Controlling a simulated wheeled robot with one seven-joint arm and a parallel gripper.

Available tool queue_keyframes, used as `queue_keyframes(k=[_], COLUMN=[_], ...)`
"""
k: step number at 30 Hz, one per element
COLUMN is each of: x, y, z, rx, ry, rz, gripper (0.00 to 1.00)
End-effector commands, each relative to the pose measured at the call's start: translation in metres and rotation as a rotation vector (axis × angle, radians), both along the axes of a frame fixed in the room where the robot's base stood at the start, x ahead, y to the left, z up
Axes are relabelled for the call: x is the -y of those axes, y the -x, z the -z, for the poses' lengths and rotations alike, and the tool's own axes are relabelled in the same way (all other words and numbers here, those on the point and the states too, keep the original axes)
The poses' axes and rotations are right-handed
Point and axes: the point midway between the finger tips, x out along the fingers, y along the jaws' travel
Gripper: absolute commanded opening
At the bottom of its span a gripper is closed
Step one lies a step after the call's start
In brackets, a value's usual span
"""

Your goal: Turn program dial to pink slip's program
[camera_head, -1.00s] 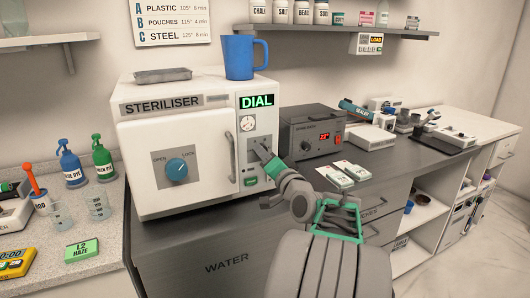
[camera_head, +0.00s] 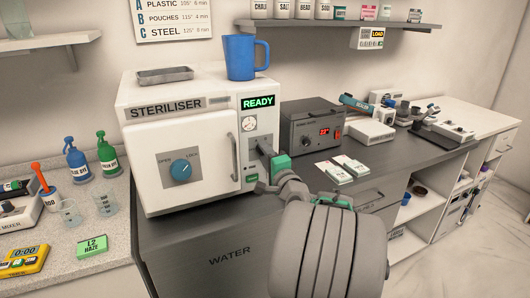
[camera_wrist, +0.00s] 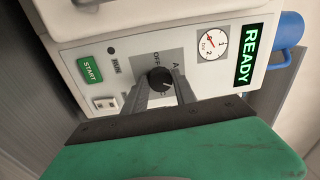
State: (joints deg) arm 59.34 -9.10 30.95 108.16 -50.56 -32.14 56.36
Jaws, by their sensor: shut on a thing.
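The steriliser (camera_head: 150,135) is a white box on the dark counter, with its display (camera_head: 258,101) reading READY in green. My gripper (camera_wrist: 162,86) has its two fingers closed around the black program dial (camera_wrist: 160,77) on the front panel. "OFF" and an "A" show beside the dial; other marks and the pointer are hard to read. In the head view my gripper (camera_head: 266,156) covers the dial. A green START button (camera_wrist: 90,70) sits left of the dial in the wrist view. No pink slip can be made out.
An OPEN/LOCK knob (camera_head: 181,169) and a door handle (camera_head: 235,158) are on the steriliser's front. A blue mug (camera_head: 241,58) and a metal tray (camera_head: 165,75) stand on top. A wall chart (camera_head: 174,19) lists plastic, pouches and steel.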

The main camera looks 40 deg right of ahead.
Motion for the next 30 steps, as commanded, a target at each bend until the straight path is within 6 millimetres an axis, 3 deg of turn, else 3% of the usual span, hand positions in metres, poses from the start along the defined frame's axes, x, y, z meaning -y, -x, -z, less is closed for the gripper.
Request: queue_keyframes(k=[11, 12, 20, 30], x=[0.0004, 0.0004, 0.0002, -0.0021], y=[0.0001, 0.0001, 0.0001, 0.0099], z=[-0.0002, -0.0002, -0.0002, 0.0013], rx=[0.003, 0.002, 0.002, 0.002], ry=[-0.004, -0.004, -0.004, -0.004], rz=[0.001, 0.001, 0.001, 0.003], gripper=[0.0, 0.34, 0.55, 0.55])
